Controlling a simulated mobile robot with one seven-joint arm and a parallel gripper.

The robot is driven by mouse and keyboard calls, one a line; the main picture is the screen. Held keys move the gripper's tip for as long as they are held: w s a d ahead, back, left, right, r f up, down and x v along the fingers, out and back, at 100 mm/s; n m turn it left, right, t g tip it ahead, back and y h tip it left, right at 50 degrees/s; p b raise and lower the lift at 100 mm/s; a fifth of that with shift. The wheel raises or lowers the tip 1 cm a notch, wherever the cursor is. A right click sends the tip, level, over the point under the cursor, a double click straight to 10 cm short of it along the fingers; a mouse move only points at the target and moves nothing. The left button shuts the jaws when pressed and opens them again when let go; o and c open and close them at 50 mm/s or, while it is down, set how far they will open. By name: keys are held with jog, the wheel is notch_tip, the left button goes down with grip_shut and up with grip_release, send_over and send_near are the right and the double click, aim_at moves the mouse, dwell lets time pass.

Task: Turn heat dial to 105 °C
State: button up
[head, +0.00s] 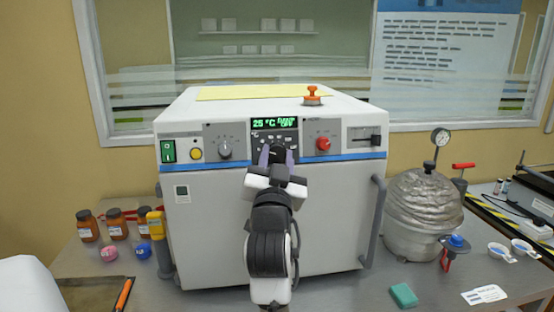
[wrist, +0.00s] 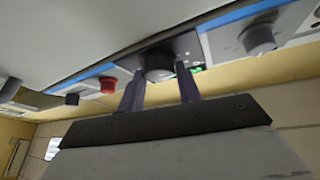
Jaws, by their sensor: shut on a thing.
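The heat dial (head: 277,149) is a dark round knob below the display on the front panel of the white machine (head: 270,220). It also shows in the wrist view (wrist: 158,63), between my fingers. The green display (head: 275,123) reads 25 °C, with smaller text beside it too blurred to read. My gripper (head: 277,157) is shut on the dial, one purple-grey finger on each side; the wrist view shows both fingertips (wrist: 158,80) at the knob. My gripper partly hides the dial's lower part, and its pointer cannot be read.
Beside the dial are another grey knob (head: 225,149), a red knob (head: 323,143), a green switch (head: 168,151) and a black slider (head: 375,140). A silver pressure vessel (head: 423,210) stands right; brown bottles (head: 88,226) stand left. The machine's side handles (head: 376,220) stick out.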

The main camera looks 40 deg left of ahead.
jog(key=m+h, duration=0.3)
jog(key=m, duration=0.1)
jog(key=m+t+h, duration=0.1)
jog(key=m+h, duration=0.1)
jog(key=m, duration=0.2)
jog(key=shift+s+a+r+m+h+b, duration=0.1)
jog(key=shift+a+r+m+h+b, duration=0.05)
jog(key=shift+m+h+b, duration=0.2)
jog(key=m+g+h, duration=0.1)
jog(key=m, duration=0.2)
jog(key=m+g+h, duration=0.1)
jog(key=m+h, duration=0.1)
jog(key=m, duration=0.1)
jog(key=shift+r, duration=0.2)
jog(key=m+g, duration=0.1)
jog(key=m+g+h+p, duration=0.1)
jog(key=m, duration=0.1)
jog(key=m+g, duration=0.1)
jog(key=m, duration=0.1)
jog(key=shift+r, duration=0.25)
jog(key=m+g+p, duration=0.1)
jog(key=m+g, duration=0.2)
jog(key=shift+m+p, duration=0.3)
jog(key=shift+m, duration=0.05)
jog(key=o, duration=1)
